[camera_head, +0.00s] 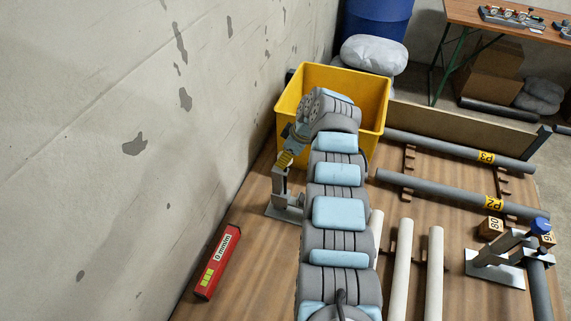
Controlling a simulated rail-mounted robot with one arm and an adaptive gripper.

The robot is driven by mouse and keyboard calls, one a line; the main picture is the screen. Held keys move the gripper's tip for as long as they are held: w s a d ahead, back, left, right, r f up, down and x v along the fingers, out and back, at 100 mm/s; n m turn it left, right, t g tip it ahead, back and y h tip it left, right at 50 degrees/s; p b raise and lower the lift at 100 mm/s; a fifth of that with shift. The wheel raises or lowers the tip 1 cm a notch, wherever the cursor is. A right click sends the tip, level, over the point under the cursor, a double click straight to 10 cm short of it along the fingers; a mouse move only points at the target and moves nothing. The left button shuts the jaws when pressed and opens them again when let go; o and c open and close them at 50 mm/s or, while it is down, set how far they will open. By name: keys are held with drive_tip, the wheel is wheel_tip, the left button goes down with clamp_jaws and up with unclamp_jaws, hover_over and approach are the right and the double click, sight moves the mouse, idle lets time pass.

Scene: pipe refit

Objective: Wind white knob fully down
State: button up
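My arm rises through the middle of the view and bends over at the top. Its end, my gripper (285,160), points down and left over a grey metal clamp stand (287,207) by the wall. The fingers are small and partly hidden, so I cannot tell whether they are open or shut. I cannot make out the white knob; the gripper and arm cover the top of this stand. A second clamp stand (497,265) at the right has a blue knob (541,226) and stands by a dark grey pipe (540,290).
A yellow bin (290,105) stands behind my arm. A red case (218,262) lies by the wall at left. Grey pipes (455,150) (445,192) and cream pipes (402,270) lie on wooden racks at right. Small numbered wooden blocks (490,228) stand near the blue knob.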

drive_tip(key=shift+f+n+b, duration=0.3)
drive_tip(key=shift+n+b, duration=0.1)
drive_tip(key=shift+b, duration=1.15)
drive_tip(key=shift+r+b, duration=0.35)
drive_tip(key=shift+b, duration=0.05)
drive_tip(key=o, duration=1.2)
drive_tip(key=shift+a, duration=0.1)
drive_tip(key=shift+r, duration=0.15)
drive_tip(key=v, duration=1.1)
drive_tip(key=shift+w+d+r, duration=0.15)
drive_tip(key=shift+d+r, duration=0.15)
drive_tip(key=shift+d, duration=0.1)
